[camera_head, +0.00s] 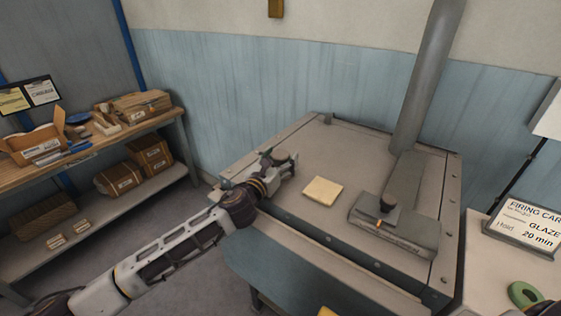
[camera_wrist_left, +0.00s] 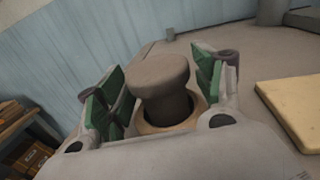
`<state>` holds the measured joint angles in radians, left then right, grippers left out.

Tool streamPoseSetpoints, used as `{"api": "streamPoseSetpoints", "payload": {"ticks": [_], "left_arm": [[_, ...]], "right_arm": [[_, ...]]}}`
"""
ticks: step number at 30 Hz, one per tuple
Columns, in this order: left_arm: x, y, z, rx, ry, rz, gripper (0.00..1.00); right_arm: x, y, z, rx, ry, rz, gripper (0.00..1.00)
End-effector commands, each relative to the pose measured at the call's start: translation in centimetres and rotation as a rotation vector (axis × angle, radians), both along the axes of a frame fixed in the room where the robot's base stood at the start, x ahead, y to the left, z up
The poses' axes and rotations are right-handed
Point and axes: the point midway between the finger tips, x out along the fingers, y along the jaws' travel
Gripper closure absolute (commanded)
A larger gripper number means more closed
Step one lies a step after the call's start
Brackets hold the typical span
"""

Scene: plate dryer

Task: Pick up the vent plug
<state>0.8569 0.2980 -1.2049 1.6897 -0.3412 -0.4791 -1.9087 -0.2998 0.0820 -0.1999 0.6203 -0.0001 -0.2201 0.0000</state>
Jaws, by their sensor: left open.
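The vent plug (camera_wrist_left: 160,85) is a grey-brown knob with a wide round top and a narrower neck. It stands upright in a tan ring on top of the dryer (camera_head: 320,151). In the head view the plug (camera_head: 281,154) is small and partly hidden by my gripper. My left gripper (camera_head: 284,163) is open around the plug. In the left wrist view the green-padded fingers of the left gripper (camera_wrist_left: 158,88) stand on either side of the knob, with a gap at each side.
A pale square block (camera_head: 323,190) lies on the dryer top, right of the gripper. Beyond it are a grey box with a dark knob (camera_head: 395,227) and a tall duct (camera_head: 428,80). A shelf with cartons (camera_head: 141,105) stands left. A firing card (camera_head: 526,226) is at right.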

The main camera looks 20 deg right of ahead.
Motion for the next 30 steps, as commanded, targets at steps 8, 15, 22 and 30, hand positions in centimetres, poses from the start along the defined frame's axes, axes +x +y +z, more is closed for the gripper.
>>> {"api": "streamPoseSetpoints", "payload": {"ticks": [8, 15, 22, 30], "left_arm": [[0.02, 0.02, -0.03, 0.0, 0.0, 0.0, 0.32], [0.01, 0.03, -0.03, 0.0, 0.0, 0.0, 0.45], [0.02, 0.04, -0.04, 0.0, 0.0, 0.0, 0.75], [0.02, 0.04, 0.03, 0.0, 0.0, 0.0, 0.78]], "right_arm": [[-0.03, -0.06, -0.02, 0.0, 0.0, 0.001, 0.6], [-0.03, -0.03, -0.02, 0.0, 0.0, 0.001, 0.6], [-0.04, 0.16, -0.02, 0.002, 0.0, 0.0, 0.6], [-0.05, 0.48, -0.03, 0.005, 0.0, -0.002, 0.6]]}}
